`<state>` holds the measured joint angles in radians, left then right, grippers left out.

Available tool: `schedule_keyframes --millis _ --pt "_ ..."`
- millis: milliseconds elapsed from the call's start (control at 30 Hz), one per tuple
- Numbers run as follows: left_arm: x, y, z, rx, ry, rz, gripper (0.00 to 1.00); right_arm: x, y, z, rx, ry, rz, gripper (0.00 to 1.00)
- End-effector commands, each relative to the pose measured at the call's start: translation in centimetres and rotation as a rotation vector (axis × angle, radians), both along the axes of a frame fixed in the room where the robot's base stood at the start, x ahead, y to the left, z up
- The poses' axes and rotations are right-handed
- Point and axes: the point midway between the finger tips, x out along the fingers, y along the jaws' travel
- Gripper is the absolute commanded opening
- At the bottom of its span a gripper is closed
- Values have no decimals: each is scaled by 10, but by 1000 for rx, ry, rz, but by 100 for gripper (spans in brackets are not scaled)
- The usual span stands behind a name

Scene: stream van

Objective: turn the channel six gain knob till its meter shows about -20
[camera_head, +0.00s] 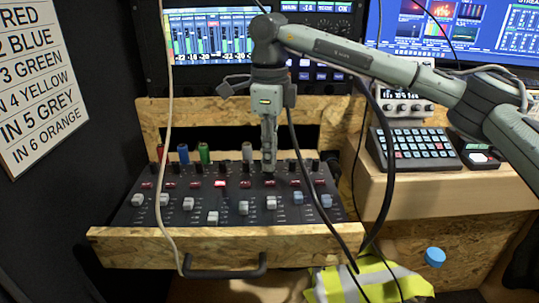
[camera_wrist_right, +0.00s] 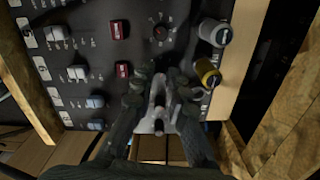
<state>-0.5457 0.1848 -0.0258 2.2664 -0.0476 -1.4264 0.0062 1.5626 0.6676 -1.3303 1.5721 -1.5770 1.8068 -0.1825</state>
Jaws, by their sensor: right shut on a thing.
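The audio mixer (camera_head: 230,209) lies on a wooden shelf, with a row of knobs, red buttons and faders. My right gripper (camera_head: 269,165) reaches down from above onto its knob row, just right of the grey plug (camera_head: 248,152). In the right wrist view its fingers (camera_wrist_right: 160,105) are closed together on a knob in line with the orange-yellow plug (camera_wrist_right: 207,73); the fingers hide the knob, apparently channel six. A neighbouring knob (camera_wrist_right: 160,32) shows clear of them. My left gripper is not in view.
Red, blue and green plugs (camera_head: 205,152) stand along the mixer's back edge. A pale cable (camera_head: 168,120) crosses its left side and dark cables (camera_head: 385,150) hang at its right. A keypad (camera_head: 415,148) sits on the right-hand desk. A colour list (camera_head: 40,75) hangs at left.

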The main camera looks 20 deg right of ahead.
Motion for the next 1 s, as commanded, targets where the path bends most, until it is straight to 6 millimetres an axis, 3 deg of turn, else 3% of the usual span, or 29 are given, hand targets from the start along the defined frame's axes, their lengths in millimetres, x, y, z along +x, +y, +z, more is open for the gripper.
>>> schedule_keyframes --millis 267,300,433,767,1000 --pt "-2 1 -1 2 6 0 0 0 0 1 1 -3 5 0" --pt "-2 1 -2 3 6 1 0 0 0 1 1 -3 5 19" --pt "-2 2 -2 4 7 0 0 0 0 1 1 -2 4 35" --pt "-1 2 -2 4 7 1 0 0 0 3 1 -2 4 35" --pt "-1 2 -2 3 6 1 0 1 1 39 2 -5 3 35"
